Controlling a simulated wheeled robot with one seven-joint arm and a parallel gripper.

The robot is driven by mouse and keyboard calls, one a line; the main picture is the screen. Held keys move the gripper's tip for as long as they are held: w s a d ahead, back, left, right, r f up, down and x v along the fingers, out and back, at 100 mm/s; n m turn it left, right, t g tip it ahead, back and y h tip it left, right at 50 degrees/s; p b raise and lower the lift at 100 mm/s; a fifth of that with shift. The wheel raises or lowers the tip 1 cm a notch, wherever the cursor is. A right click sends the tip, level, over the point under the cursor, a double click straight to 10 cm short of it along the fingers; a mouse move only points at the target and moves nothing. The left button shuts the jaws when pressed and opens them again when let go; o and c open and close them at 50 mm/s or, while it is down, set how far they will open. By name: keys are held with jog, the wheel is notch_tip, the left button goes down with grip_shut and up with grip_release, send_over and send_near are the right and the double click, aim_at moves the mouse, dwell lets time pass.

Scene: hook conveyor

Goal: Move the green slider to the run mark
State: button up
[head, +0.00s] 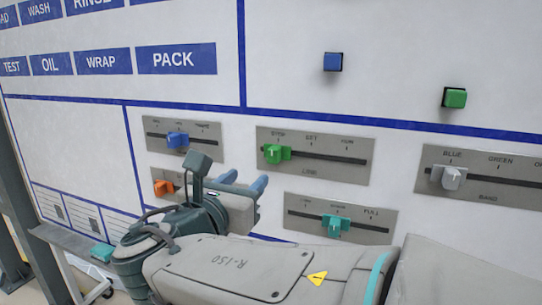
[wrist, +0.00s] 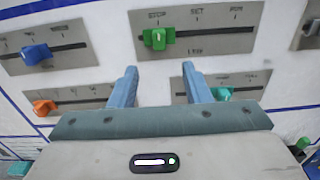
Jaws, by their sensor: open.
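The green slider (head: 275,153) sits at the left end of its dark slot, under the STOP mark, on a grey plate (head: 360,170) on the wall panel. The plate's marks read STOP, SET and, at the right end, RUN. In the wrist view the green slider (wrist: 158,38) is just beyond the fingertips, roughly in line with the gap between them. My gripper (head: 245,181) is open and empty, below and left of the slider in the head view. Its two blue fingers (wrist: 159,68) are apart, and neither appears to touch the slider.
Nearby sliders are blue (head: 177,140), orange (head: 164,187), teal (head: 336,225) and grey (head: 450,176). The teal one's plate lies just below the green one's. A blue button (head: 333,62) and a green button (head: 455,97) are above. The slot right of the green slider is clear.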

aim_at(272, 154)
jog(key=p+x, duration=0.2)
jog(key=x, duration=1.1)
jog(key=shift+w+p, duration=0.35)
jog(key=shift+p, duration=0.05)
grip_shut()
